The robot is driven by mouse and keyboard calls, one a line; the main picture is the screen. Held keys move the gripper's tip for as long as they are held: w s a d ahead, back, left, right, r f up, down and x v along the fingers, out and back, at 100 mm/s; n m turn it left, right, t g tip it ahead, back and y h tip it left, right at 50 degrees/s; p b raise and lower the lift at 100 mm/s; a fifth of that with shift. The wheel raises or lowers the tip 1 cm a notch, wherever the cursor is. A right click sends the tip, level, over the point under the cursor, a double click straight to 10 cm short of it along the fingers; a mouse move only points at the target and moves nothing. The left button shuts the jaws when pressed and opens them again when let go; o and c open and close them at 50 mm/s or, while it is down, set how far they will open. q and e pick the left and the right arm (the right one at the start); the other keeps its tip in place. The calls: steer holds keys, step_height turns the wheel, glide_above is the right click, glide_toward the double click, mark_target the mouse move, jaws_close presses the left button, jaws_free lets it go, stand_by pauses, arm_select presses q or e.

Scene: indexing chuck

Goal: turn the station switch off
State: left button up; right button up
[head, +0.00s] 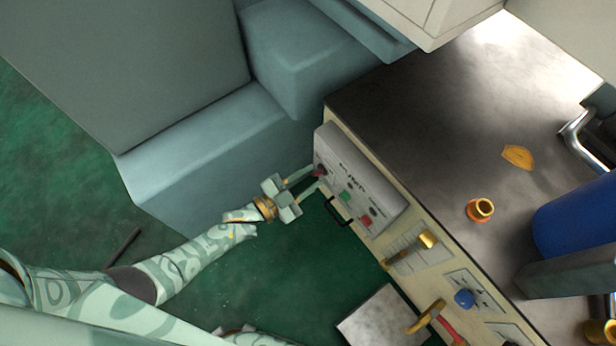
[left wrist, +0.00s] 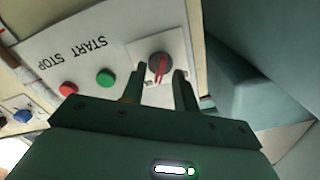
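The station switch is a dark rotary knob with a red pointer (left wrist: 160,66) on a pale square plate. It sits at the left end of the grey control panel (head: 372,188), where the knob (head: 319,171) shows small and partly hidden by a finger. In the left wrist view its red pointer runs nearly up and down the picture, slightly tilted. My left gripper (head: 307,181) is open in front of the switch. In the left wrist view its two fingers (left wrist: 159,88) stand on either side of the knob, with gaps visible. I cannot tell whether they touch it. My right gripper is not in view.
A green button (left wrist: 106,78) and a red button (left wrist: 68,89) sit beside the switch on the panel. A black handle (head: 338,212) sticks out below the panel. Grey-blue machine housing (head: 205,150) stands close on the left. Brass levers (head: 425,240) and a blue knob (head: 464,298) lie farther right.

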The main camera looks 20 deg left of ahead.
arm_select(q)
jaws_close()
steer(key=shift+n, duration=0.5)
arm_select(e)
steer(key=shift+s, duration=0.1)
arm_select(q)
steer(key=shift+n, duration=1)
steer(key=n, duration=0.2)
steer(key=shift+n+p, duration=0.3)
steer(key=shift+p, duration=0.05)
steer(key=n, duration=0.3)
steer(key=shift+a, duration=0.1)
steer(key=shift+n, duration=1.7)
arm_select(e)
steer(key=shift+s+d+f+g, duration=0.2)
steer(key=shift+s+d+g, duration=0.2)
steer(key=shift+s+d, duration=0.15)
arm_select(q)
steer(key=shift+f, duration=0.1)
